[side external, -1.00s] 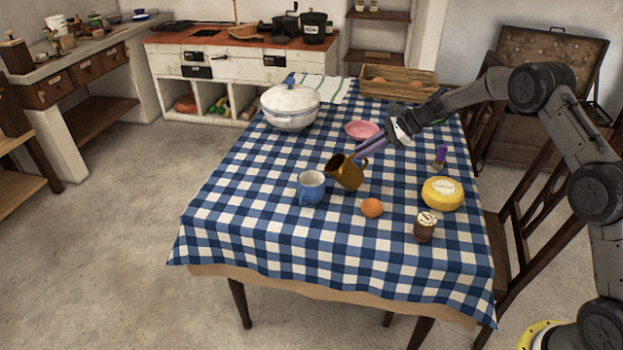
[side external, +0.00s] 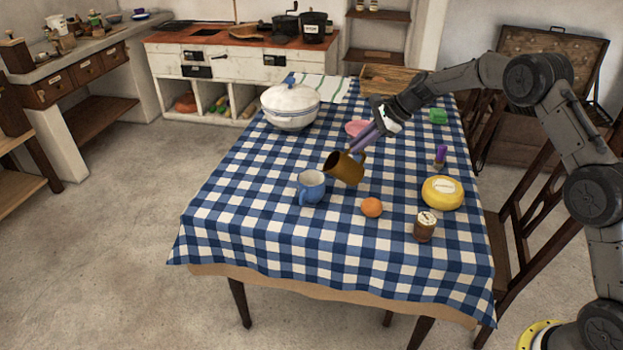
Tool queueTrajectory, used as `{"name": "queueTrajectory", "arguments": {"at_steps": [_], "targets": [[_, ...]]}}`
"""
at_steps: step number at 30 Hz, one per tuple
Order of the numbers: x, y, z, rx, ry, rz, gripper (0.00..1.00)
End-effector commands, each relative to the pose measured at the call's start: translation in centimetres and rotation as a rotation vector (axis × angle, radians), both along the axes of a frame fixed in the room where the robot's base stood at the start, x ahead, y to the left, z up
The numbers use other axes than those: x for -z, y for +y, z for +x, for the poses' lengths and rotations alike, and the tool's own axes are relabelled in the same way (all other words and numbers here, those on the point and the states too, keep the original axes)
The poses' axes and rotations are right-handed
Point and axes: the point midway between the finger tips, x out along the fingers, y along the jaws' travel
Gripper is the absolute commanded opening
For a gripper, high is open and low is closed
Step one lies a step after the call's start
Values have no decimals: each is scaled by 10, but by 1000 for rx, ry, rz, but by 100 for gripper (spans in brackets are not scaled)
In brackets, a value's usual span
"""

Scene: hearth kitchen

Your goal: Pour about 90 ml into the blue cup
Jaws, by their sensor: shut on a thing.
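The blue cup (side external: 311,187) stands upright on the checked tablecloth, left of the middle. A brown jug (side external: 346,170) is tilted with its mouth toward the cup, just to the cup's upper right. My gripper (side external: 361,149) is shut on the jug at its handle side; the handle is partly hidden by the fingers. I cannot see any stream of liquid or the level inside the cup or jug.
An orange (side external: 371,207), a small brown jar (side external: 424,227) and a yellow round cheese (side external: 442,192) lie to the right. A pink bowl (side external: 357,128) is partly behind my gripper. A white lidded pot (side external: 290,106) stands farther back. The cloth's front left is clear.

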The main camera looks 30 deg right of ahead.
Motion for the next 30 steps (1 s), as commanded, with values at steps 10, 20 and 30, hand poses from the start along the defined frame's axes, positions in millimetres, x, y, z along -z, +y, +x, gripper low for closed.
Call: {"name": "queueTrajectory", "arguments": {"at_steps": [10,20,30], "targets": [[-8,7,4,0,27,-64,0],[-10,13,6,-1,38,-81,0],[-12,15,8,-1,47,-99,0]]}}
